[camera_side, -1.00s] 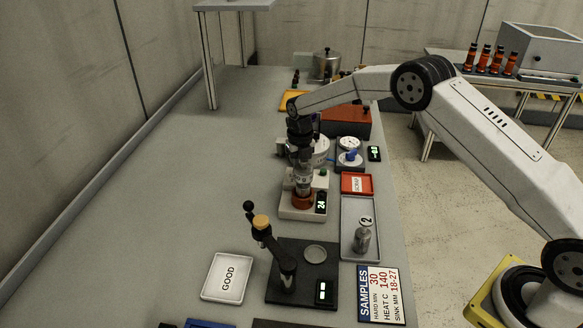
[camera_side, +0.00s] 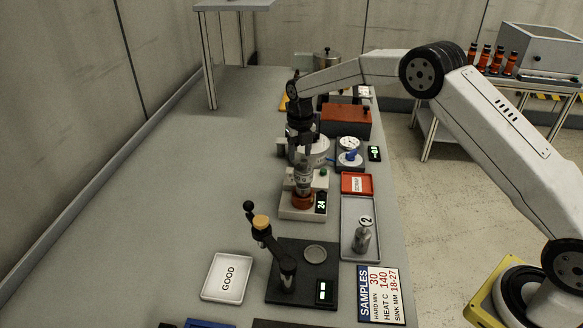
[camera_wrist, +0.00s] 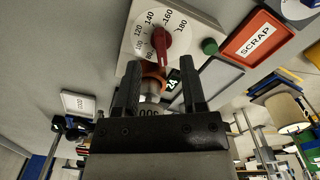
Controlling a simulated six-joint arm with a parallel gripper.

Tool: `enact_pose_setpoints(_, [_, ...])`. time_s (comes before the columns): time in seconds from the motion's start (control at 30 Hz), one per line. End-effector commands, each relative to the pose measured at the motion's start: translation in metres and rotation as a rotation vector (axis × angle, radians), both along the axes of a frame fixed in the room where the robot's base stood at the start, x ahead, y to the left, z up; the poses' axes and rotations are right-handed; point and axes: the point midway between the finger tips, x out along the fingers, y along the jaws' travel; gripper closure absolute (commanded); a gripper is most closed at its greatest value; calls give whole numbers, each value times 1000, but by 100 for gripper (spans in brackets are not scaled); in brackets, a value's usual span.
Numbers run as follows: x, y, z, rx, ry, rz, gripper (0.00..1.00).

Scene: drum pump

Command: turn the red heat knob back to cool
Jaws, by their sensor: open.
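The red heat knob (camera_wrist: 159,40) sits on a white dial marked up to 180, on the pale heater base (camera_wrist: 198,35), in the wrist view. Its bar runs roughly up and down in the picture; I cannot tell which end is the pointer. My gripper (camera_wrist: 160,75) is open, with its two dark fingers apart and just below the knob in the picture, not closed on it. In the side view my gripper (camera_side: 305,155) is over the rear of the heater (camera_side: 292,212), and the knob is hidden there. The heater display (camera_side: 321,203) reads 24.
A silver cylinder (camera_side: 303,181) stands in an orange-red ring (camera_side: 303,202) on the heater. A green button (camera_wrist: 209,47) is beside the dial. The red SCRAP tray (camera_side: 357,183) is to the right. A sample tray (camera_side: 348,248) and lever press (camera_side: 262,238) stand in front. Bench is clear to the left.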

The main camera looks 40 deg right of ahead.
Motion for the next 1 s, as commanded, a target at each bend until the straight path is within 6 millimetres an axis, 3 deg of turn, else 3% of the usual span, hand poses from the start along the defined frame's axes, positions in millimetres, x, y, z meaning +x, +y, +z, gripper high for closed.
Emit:
enact_pose_setpoints(0.3, [0, 0, 30, 0, 0, 1, 47])
enact_pose_setpoints(0.77, [-1, 0, 32, 0, 0, -9, 47])
enact_pose_setpoints(1.0, [-10, 1, 37, 1, -10, -137, 47])
